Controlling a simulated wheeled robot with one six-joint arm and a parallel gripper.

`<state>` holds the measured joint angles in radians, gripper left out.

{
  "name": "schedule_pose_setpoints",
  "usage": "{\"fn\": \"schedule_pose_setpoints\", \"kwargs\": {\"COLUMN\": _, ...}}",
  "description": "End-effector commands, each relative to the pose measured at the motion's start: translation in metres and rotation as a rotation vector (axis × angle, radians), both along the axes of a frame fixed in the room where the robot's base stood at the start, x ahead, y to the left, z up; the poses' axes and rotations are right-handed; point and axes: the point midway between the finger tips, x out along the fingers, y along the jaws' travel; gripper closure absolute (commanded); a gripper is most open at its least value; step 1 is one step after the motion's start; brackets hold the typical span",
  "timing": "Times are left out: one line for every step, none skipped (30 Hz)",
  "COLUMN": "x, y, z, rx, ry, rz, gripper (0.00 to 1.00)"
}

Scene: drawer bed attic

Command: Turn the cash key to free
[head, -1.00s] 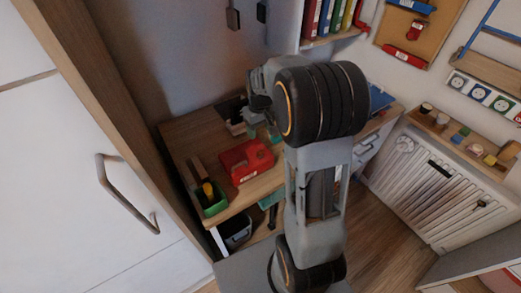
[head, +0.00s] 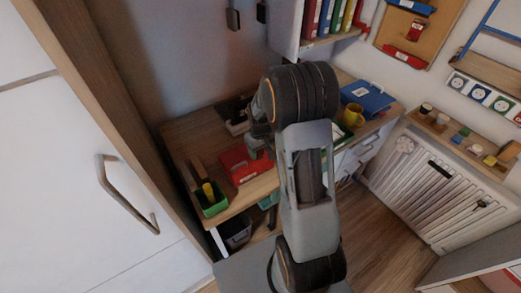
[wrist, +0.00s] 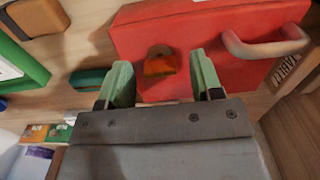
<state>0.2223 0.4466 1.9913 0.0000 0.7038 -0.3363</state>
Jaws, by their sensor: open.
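The red cash box (head: 234,164) sits on the wooden desk in the head view, partly hidden by my arm. In the wrist view the red box (wrist: 200,28) fills the top, with a pinkish handle (wrist: 265,43) at its right. A small orange-brown key piece (wrist: 160,62) with a dark spot stands out from its face. My gripper (wrist: 162,80) is open; its two pale green fingers are either side of the key piece, with gaps and apparently not touching it. Any marking for its position cannot be read. In the head view my gripper is mostly hidden behind my arm.
A green bin (head: 212,203) stands left of the box on the desk (head: 193,130). A yellow mug (head: 353,115) and blue folder (head: 368,97) are at the right. A cabinet door with a handle (head: 125,195) is at the left.

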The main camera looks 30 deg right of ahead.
Motion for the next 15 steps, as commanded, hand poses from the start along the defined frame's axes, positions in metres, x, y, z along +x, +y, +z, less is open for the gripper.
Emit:
{"fn": "schedule_pose_setpoints", "kwargs": {"x": 0.0000, "y": 0.0000, "z": 0.0000, "rx": 0.000, "ry": 0.000, "rz": 0.000, "gripper": 0.40}}
{"fn": "schedule_pose_setpoints", "kwargs": {"x": 0.0000, "y": 0.0000, "z": 0.0000, "rx": 0.000, "ry": 0.000, "rz": 0.000, "gripper": 0.40}}
{"fn": "schedule_pose_setpoints", "kwargs": {"x": 0.0000, "y": 0.0000, "z": 0.0001, "rx": 0.000, "ry": 0.000, "rz": 0.000, "gripper": 0.42}}
{"fn": "schedule_pose_setpoints", "kwargs": {"x": 0.0000, "y": 0.0000, "z": 0.0001, "rx": 0.000, "ry": 0.000, "rz": 0.000, "gripper": 0.45}}
{"fn": "schedule_pose_setpoints", "kwargs": {"x": 0.0000, "y": 0.0000, "z": 0.0002, "rx": 0.000, "ry": 0.000, "rz": 0.000, "gripper": 0.48}}
{"fn": "schedule_pose_setpoints", "kwargs": {"x": 0.0000, "y": 0.0000, "z": 0.0002, "rx": 0.000, "ry": 0.000, "rz": 0.000, "gripper": 0.52}}
{"fn": "schedule_pose_setpoints", "kwargs": {"x": 0.0000, "y": 0.0000, "z": 0.0002, "rx": 0.000, "ry": 0.000, "rz": 0.000, "gripper": 0.55}}
{"fn": "schedule_pose_setpoints", "kwargs": {"x": 0.0000, "y": 0.0000, "z": 0.0002, "rx": 0.000, "ry": 0.000, "rz": 0.000, "gripper": 0.58}}
{"fn": "schedule_pose_setpoints", "kwargs": {"x": 0.0001, "y": 0.0000, "z": 0.0002, "rx": 0.000, "ry": 0.000, "rz": 0.000, "gripper": 0.61}}
{"fn": "schedule_pose_setpoints", "kwargs": {"x": 0.0001, "y": 0.0000, "z": 0.0003, "rx": 0.000, "ry": 0.000, "rz": 0.000, "gripper": 0.64}}
{"fn": "schedule_pose_setpoints", "kwargs": {"x": 0.0001, "y": 0.0000, "z": 0.0003, "rx": 0.000, "ry": 0.000, "rz": 0.000, "gripper": 0.67}}
{"fn": "schedule_pose_setpoints", "kwargs": {"x": 0.0001, "y": 0.0000, "z": 0.0003, "rx": 0.000, "ry": 0.000, "rz": 0.000, "gripper": 0.71}}
{"fn": "schedule_pose_setpoints", "kwargs": {"x": 0.0001, "y": 0.0000, "z": 0.0003, "rx": 0.000, "ry": 0.000, "rz": 0.000, "gripper": 0.74}}
{"fn": "schedule_pose_setpoints", "kwargs": {"x": 0.0001, "y": 0.0000, "z": 0.0003, "rx": 0.000, "ry": 0.000, "rz": 0.000, "gripper": 0.77}}
{"fn": "schedule_pose_setpoints", "kwargs": {"x": 0.0001, "y": 0.0000, "z": 0.0003, "rx": 0.000, "ry": 0.000, "rz": 0.000, "gripper": 0.81}}
